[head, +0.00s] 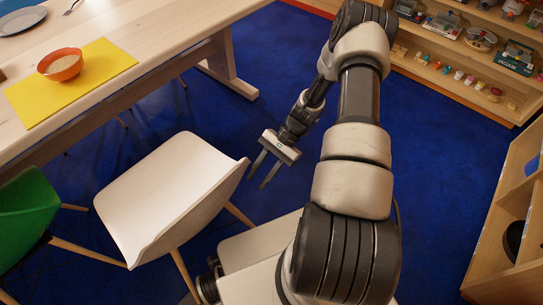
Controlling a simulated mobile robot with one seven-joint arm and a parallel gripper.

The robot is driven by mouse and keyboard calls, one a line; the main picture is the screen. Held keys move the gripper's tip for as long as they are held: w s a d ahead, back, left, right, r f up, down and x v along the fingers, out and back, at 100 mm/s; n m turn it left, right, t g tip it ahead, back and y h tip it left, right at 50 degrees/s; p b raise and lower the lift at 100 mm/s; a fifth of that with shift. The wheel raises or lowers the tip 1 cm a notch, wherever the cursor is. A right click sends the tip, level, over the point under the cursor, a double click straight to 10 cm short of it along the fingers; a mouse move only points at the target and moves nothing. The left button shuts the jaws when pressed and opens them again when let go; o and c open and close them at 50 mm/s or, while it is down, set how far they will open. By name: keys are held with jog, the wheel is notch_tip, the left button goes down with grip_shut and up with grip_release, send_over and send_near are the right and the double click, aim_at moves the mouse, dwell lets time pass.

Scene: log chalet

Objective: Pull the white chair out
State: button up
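The white chair (170,190) stands in the lower left of the head view. It has a moulded white shell on light wooden legs and is by the long side of the wooden table (190,40). My gripper (258,178) is just to the right of the chair's upper right edge, pointing down and to the left. Its two fingers are apart with nothing visible between them. The fingertips are close to the chair's edge; I cannot tell whether they touch it.
A green chair (25,215) stands left of the white chair. An orange bowl (60,65) sits on a yellow mat (105,62) on the table. Shelves (450,75) with small goods line the upper right, with a wooden unit (500,240) at right. Blue carpet (440,150) is clear between.

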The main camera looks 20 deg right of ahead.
jog(key=p+v, duration=0.1)
jog(key=v, duration=0.7)
dwell(0.4)
